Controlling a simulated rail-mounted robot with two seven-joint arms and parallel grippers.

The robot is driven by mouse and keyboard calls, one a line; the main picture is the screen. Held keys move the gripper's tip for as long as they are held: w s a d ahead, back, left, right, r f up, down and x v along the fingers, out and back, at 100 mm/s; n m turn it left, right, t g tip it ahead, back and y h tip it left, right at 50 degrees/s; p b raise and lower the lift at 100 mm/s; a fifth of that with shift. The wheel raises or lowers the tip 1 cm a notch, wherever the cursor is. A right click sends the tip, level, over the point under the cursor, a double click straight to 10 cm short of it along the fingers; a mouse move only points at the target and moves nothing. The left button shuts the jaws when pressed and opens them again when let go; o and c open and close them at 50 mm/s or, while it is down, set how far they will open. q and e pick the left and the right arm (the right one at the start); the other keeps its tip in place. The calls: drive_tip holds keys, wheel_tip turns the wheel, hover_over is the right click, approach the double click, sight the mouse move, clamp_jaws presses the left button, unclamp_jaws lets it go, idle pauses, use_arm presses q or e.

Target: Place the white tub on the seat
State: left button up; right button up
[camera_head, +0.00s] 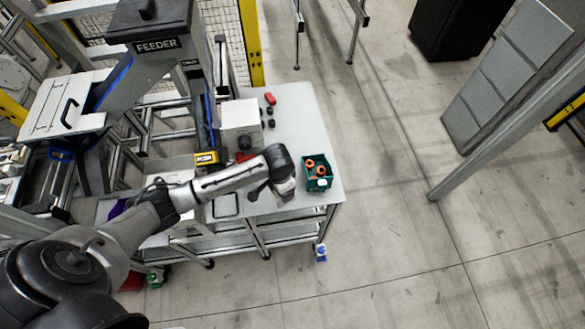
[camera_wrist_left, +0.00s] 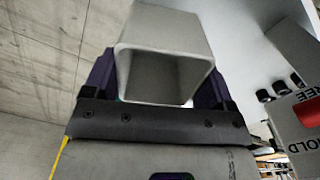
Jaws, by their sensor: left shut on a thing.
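In the left wrist view a pale grey-white square tub (camera_wrist_left: 165,75) is held between the purple fingers of my left gripper (camera_wrist_left: 155,88). Its open, hollow end faces the camera. In the head view my left gripper (camera_head: 274,191) is over the right part of the pale table (camera_head: 305,120), left of the green bin. It is small there, and I cannot clearly separate the tub from the gripper. I cannot surely identify the seat; a dark-rimmed square (camera_head: 227,206) lies left of the gripper. My right gripper is not in view.
A green bin (camera_head: 318,184) with orange parts stands near the table's right edge. A white box (camera_head: 240,120), several black knobs (camera_head: 270,123) and a red item (camera_head: 270,98) are farther back. The feeder (camera_head: 160,45) stands left. Open floor lies right.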

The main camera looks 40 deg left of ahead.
use_arm(q)
drive_tip(key=w+f, duration=0.1)
drive_tip(key=w+a+f, duration=0.1)
drive_tip(key=w, duration=0.3)
drive_tip(key=shift+w+a+f, duration=0.1)
drive_tip(key=shift+a+f, duration=0.25)
drive_tip(key=shift+f, duration=0.05)
drive_tip(key=shift+w+a+f+b, duration=0.25)
drive_tip(key=shift+w+f, duration=0.25)
drive_tip(key=shift+w, duration=0.2)
drive_tip(key=shift+w+a+f+b, duration=0.1)
drive_tip(key=shift+w+a+f, duration=0.15)
drive_tip(key=shift+w+f, duration=0.3)
drive_tip(key=shift+w+a+f, duration=0.15)
drive_tip(key=shift+w+f, duration=0.1)
drive_tip(key=shift+w, duration=0.15)
drive_tip(key=shift+f, duration=0.15)
drive_tip(key=o, duration=0.9)
drive_tip(key=shift+c, duration=0.2)
